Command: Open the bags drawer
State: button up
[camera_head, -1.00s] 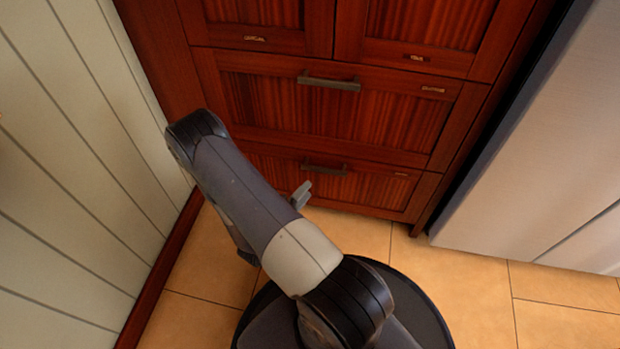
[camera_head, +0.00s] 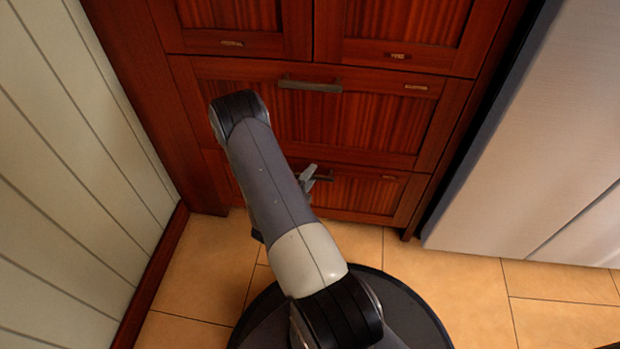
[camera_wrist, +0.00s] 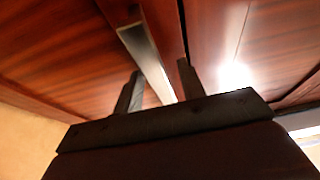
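Wooden drawers stand in front of me, a wide upper drawer (camera_head: 350,125) and a lower drawer (camera_head: 365,195). Their small labels are too blurred to read, so I cannot tell which says bags. The upper drawer has a grey bar handle (camera_head: 310,85). The lower drawer's dark bar handle (camera_head: 322,177) is partly hidden by my arm. My gripper (camera_head: 308,178) is at the lower handle, mostly hidden behind my arm. In the wrist view my gripper (camera_wrist: 159,67) is open, and a metal bar handle (camera_wrist: 147,55) runs between its two fingers. Contact is not clear. Both drawers look shut.
A white panelled wall (camera_head: 70,170) with a dark red baseboard (camera_head: 150,280) is close on the left. A white appliance (camera_head: 540,150) stands on the right.

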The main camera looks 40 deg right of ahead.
jog(key=shift+d, duration=0.15)
grip_shut()
dwell(0.4)
